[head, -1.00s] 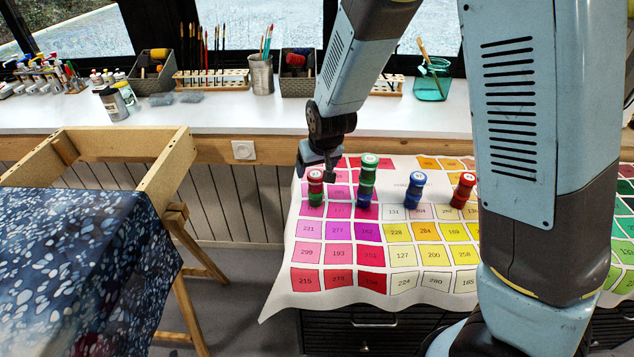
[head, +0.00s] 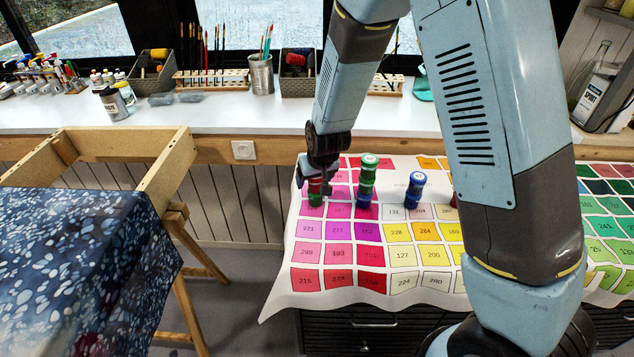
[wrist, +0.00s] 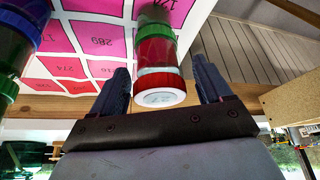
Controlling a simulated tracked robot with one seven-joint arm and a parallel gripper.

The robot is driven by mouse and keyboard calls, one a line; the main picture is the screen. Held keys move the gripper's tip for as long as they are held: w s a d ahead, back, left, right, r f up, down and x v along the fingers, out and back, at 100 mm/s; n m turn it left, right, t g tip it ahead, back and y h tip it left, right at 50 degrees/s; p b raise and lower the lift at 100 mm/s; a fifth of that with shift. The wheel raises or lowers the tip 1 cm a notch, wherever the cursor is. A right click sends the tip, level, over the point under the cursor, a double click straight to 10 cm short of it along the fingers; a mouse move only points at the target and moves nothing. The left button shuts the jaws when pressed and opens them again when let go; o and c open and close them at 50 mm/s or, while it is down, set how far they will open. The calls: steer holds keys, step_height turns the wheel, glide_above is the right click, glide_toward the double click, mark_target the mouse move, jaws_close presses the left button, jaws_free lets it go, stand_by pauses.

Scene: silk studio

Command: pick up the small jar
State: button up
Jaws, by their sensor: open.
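A small jar (head: 315,199), red above green, stands at the left edge of the colour chart. In the wrist view my gripper (wrist: 161,75) has both fingers spread. I cannot tell whether either finger touches the jar.
A taller green and blue jar (head: 366,182) stands close to the right of the small jar. A blue jar (head: 414,188) stands farther right. Another red jar is almost wholly hidden behind my arm. The front of the colour chart (head: 345,282) is clear.

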steer(key=shift+c, duration=0.3)
steer(key=c, duration=1)
